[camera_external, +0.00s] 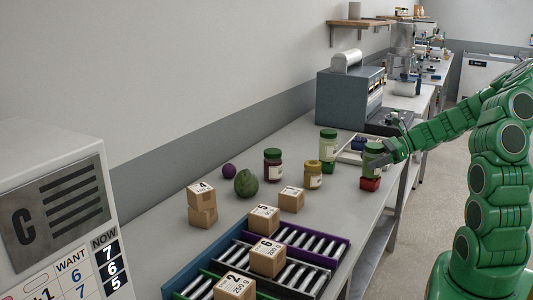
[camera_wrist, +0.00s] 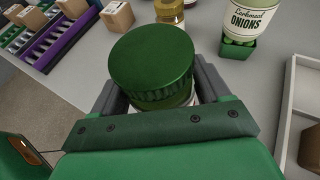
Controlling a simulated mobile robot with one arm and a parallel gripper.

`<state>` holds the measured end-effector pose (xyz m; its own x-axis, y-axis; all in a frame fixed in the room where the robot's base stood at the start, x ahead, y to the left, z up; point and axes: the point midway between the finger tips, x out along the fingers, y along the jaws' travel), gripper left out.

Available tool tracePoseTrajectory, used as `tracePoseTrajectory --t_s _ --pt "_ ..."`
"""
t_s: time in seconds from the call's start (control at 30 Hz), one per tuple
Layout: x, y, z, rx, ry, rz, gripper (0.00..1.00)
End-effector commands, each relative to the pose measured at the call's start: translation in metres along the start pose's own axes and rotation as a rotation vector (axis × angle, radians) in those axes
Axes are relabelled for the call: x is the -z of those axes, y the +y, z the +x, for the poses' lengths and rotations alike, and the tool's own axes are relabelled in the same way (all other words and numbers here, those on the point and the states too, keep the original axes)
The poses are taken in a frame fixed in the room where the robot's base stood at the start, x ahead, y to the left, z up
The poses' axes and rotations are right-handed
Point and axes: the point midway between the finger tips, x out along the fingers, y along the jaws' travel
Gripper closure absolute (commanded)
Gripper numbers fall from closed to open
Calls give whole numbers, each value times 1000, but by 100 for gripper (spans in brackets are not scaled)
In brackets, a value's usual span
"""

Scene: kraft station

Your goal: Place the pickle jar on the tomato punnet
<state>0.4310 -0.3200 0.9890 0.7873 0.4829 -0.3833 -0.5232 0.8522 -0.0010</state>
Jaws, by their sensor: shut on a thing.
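The green-lidded pickle jar (camera_external: 373,149) is upright in my gripper (camera_external: 386,154), at the right end of the group of jars. In the wrist view its dark green lid (camera_wrist: 152,62) fills the middle, with a jaw of my gripper (camera_wrist: 155,95) on each side. My gripper is shut on the jar. A small red box, which looks like the tomato punnet (camera_external: 370,184), sits on the table directly below the jar. I cannot tell whether the jar touches it. The punnet is hidden in the wrist view.
An onions jar (camera_wrist: 248,18) stands on a green punnet (camera_wrist: 237,48) close by. A mustard-coloured jar (camera_external: 313,175), a dark red jar (camera_external: 272,165) and an avocado-like green item (camera_external: 246,184) stand left. A pale tray (camera_external: 349,157) lies behind. Boxes and roller racks fill the front.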

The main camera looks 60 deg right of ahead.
Motion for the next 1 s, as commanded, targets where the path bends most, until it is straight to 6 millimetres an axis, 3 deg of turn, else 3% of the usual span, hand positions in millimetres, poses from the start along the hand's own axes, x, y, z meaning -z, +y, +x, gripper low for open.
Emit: tracePoseTrajectory --t_s 0.03,0.07,0.2,0.57,1.0 --pt "1 0 0 0 -1 0 76" --pt "1 0 0 0 0 0 21" --pt "1 0 0 0 0 0 0" --pt "-2 0 -3 1 0 0 0" --pt "-1 -1 -74 3 1 0 0"
